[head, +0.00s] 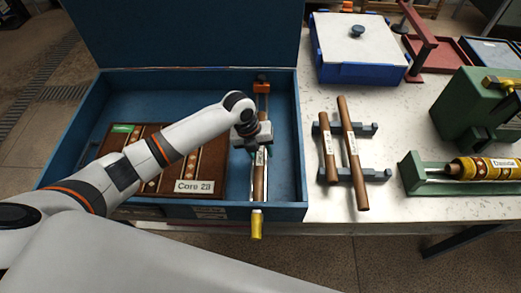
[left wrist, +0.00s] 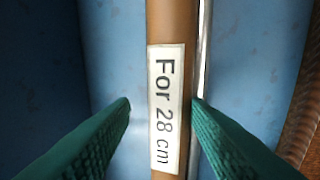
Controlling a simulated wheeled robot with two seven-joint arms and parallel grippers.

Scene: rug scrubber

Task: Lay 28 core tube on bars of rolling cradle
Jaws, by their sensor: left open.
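A brown core tube (head: 259,183) with a white label lies lengthwise in the right part of the blue box. In the left wrist view the tube (left wrist: 172,25) carries a label reading "For 28 cm". A shiny metal bar (left wrist: 204,45) runs close along its right side. This looks like part of the rolling cradle, whose orange end block (head: 262,87) and yellow handle (head: 257,224) show. Whether the tube rests on both bars is hidden. My left gripper (head: 259,148) is over the tube, its green fingers open on either side. My right gripper is not in view.
A green stand (head: 412,172) with a patterned roll is farther right. White tabletop between them is clear.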

